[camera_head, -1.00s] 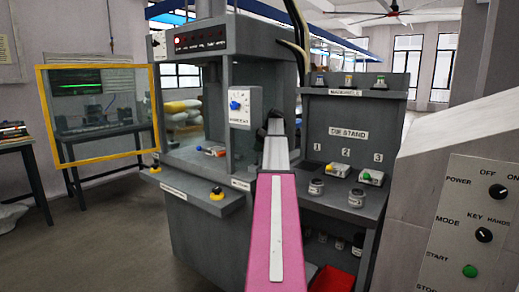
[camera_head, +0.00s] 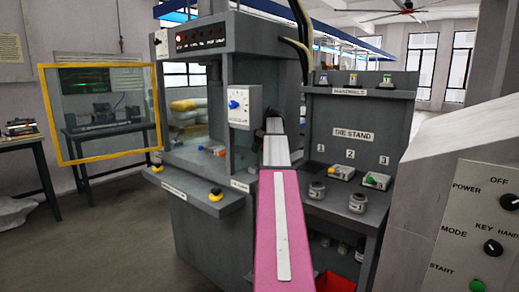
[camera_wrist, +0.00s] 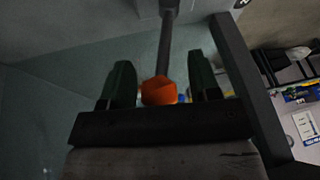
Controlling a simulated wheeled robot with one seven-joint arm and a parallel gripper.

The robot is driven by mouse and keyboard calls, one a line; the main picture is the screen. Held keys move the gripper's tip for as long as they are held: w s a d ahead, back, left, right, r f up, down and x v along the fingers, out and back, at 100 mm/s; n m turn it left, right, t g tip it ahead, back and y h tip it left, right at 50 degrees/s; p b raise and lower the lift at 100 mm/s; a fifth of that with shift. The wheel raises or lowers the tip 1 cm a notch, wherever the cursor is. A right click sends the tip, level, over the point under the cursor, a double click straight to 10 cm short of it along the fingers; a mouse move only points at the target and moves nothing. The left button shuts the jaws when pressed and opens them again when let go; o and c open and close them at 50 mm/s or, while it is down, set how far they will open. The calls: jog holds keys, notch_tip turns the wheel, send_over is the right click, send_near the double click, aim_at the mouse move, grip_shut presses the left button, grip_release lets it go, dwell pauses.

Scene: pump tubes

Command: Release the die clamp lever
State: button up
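In the wrist view, an orange faceted knob (camera_wrist: 158,91) sits between the two dark green fingers of my gripper (camera_wrist: 162,84). The fingers are apart, with a narrow gap on each side of the knob. A grey rod (camera_wrist: 167,40) runs up the picture from behind the knob; it looks like the clamp lever, though I cannot be sure. In the head view, a small orange piece (camera_head: 221,151) shows on the press bed beside the press's control box (camera_head: 240,107). My pink arm reaches towards the press and hides most of the gripper there.
The die stand (camera_head: 355,134) with numbered places stands right of my arm. A yellow-framed guard (camera_head: 103,113) is at the left. A sloped control panel (camera_head: 480,225) is close at the right.

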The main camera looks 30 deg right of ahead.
jog(key=shift+r, duration=0.1)
jog(key=v, duration=1)
jog(key=shift+s+r, duration=0.15)
jog(key=shift+r, duration=0.1)
jog(key=shift+d, duration=0.1)
jog(key=shift+d, duration=0.15)
jog(key=c, duration=0.6)
jog(key=s+d+m, duration=0.1)
jog(key=s+d+m+t+y, duration=0.1)
jog(key=d+m, duration=0.1)
jog(key=d+m+t+y, duration=0.1)
jog(key=d, duration=0.1)
jog(key=shift+s+d+m, duration=0.15)
jog(key=shift+s+m, duration=0.25)
grip_shut()
jog(key=x, duration=0.9)
jog(key=shift+w+a+f, duration=0.15)
jog(key=shift+w+a, duration=0.1)
